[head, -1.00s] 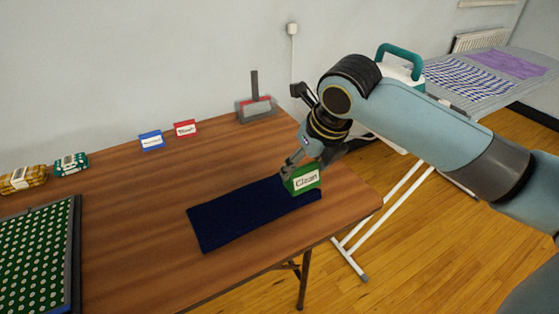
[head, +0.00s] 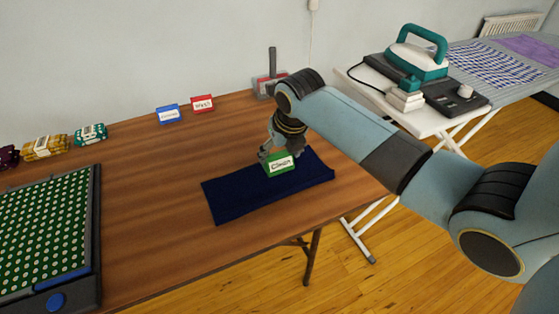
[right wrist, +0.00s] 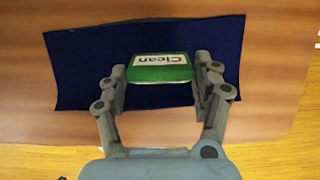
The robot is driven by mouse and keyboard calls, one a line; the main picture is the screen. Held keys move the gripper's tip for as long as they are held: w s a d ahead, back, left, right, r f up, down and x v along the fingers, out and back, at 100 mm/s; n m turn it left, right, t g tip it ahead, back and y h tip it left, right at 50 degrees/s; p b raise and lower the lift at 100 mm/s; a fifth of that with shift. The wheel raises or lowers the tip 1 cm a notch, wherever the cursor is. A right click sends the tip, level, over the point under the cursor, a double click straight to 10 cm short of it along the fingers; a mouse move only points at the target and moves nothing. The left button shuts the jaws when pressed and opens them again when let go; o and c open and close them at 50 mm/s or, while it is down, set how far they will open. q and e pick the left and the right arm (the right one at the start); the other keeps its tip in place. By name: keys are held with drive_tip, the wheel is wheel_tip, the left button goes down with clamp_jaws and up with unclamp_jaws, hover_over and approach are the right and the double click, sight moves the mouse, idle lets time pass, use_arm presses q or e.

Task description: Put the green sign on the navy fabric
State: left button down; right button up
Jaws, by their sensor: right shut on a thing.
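I cannot tell whether the sign's base touches the fabric. My left gripper is not in view.
A blue sign (head: 168,114) and a red sign (head: 202,104) stand at the table's back. A green dotted board (head: 92,235) in a dark frame lies at left. An iron (head: 418,55) stands on the ironing board at right. The table's middle is clear.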

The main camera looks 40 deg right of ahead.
sight(280, 160)
wheel_tip(280, 160, down, 3)
drive_tip(key=shift+f, duration=0.1)
drive_tip(key=shift+s+f, duration=0.1)
drive_tip(key=shift+f, duration=0.2)
drive_tip(key=shift+c, duration=0.4)
drive_tip(key=o, duration=1.1)
drive_tip(key=shift+r, duration=0.1)
drive_tip(key=shift+p+v, duration=0.75)
drive_tip(key=shift+v, duration=5.45)
